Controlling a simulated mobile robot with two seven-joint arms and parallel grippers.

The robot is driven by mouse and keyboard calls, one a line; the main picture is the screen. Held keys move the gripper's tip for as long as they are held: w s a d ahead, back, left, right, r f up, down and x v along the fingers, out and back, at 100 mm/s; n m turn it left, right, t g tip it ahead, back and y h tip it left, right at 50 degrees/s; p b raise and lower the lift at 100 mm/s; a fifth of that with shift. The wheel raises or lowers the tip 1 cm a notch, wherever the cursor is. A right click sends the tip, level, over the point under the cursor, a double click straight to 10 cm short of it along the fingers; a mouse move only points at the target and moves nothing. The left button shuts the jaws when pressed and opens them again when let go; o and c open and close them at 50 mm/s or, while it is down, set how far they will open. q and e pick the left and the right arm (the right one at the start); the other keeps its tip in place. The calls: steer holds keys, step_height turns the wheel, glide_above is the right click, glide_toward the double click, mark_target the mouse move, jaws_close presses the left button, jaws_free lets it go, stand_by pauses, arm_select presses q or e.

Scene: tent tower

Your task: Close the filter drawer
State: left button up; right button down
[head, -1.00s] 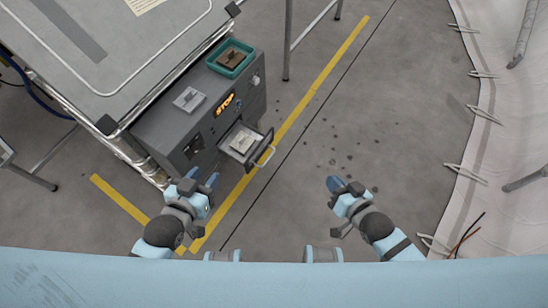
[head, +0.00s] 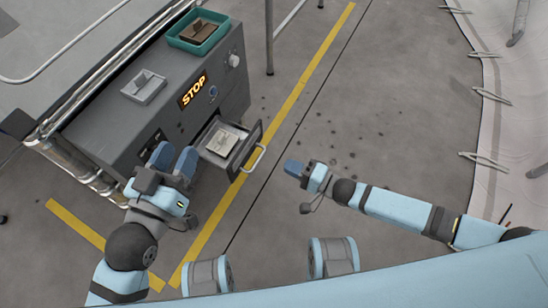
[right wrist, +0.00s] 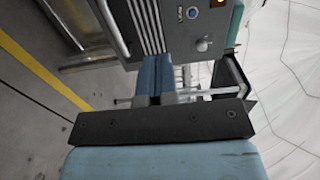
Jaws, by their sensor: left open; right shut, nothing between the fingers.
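The filter drawer (head: 226,142) stands pulled out of the front of the dark grey machine (head: 160,110). A pale filter piece lies in it, and its light bar handle (head: 253,158) faces right. My left gripper (head: 173,160) is open at the machine's front, left of the drawer. My right gripper (head: 293,167) is shut and empty, a short way right of the handle in the head view.
A lit STOP sign (head: 194,91) and a knob are on the machine's front. A teal tray (head: 212,44) and a grey tray (head: 144,88) sit on top. Yellow floor tape (head: 300,82) runs past the drawer.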

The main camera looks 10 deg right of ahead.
steer(key=b, duration=0.2)
glide_toward(245, 145)
steer(key=x, duration=0.2)
steer(key=b+x, duration=0.1)
steer(key=x, duration=0.3)
steer(key=shift+f, duration=0.15)
arm_select(q)
steer(key=shift+s+d+h+b, duration=0.1)
steer(key=shift+d+h+b, duration=0.25)
steer(key=shift+d+h, duration=0.35)
arm_select(e)
steer(key=shift+x, duration=0.75)
arm_select(q)
steer(key=shift+a, duration=0.1)
